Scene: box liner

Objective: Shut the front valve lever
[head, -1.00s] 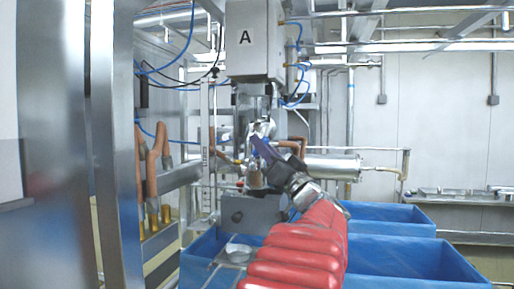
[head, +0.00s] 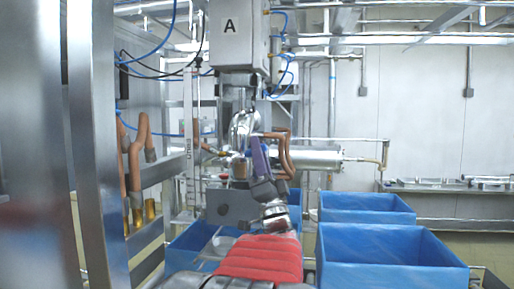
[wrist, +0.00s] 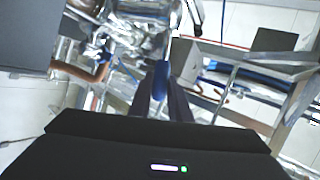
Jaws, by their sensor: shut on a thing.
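The front valve lever has a blue handle (wrist: 160,80) that shows between my gripper's dark fingers in the wrist view. My gripper (wrist: 160,97) is shut on this handle, with one finger on each side. In the head view my gripper's purplish fingers (head: 259,155) point up, just right of the shiny metal valve body (head: 243,127) under the box marked A (head: 237,35). A small bit of blue shows at the fingers' left edge there; most of the lever is hidden behind them.
Blue-lined boxes (head: 390,265) stand at the lower right and below the valve. Copper-coloured pipes (head: 283,152) and a horizontal steel cylinder (head: 308,158) are close to the right of my gripper. Steel posts (head: 100,150) stand at the left.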

